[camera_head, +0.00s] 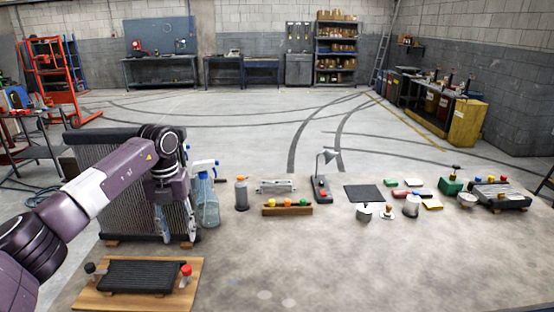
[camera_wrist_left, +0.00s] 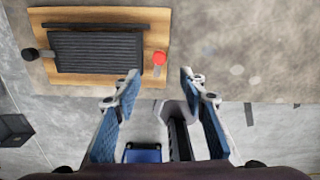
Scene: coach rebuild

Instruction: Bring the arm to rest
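My left arm (camera_head: 120,172) comes in from the left in the head view, purple with a white band. Its gripper (camera_head: 178,238) points down in front of the large ribbed dark panel, left of the spray bottle. In the left wrist view, the left gripper (camera_wrist_left: 160,78) is open, its two blue-padded fingers apart with nothing between them. The fingertips appear near the right edge of the wooden board. My right gripper is in neither view.
The wooden board (camera_head: 187,292) carries a black ribbed block, a black knob and a red knob (camera_head: 186,270). The ribbed panel (camera_head: 100,160) and spray bottle (camera_head: 207,205) stand close to the gripper. Several small items lie farther right. The bench front (camera_head: 330,265) is clear.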

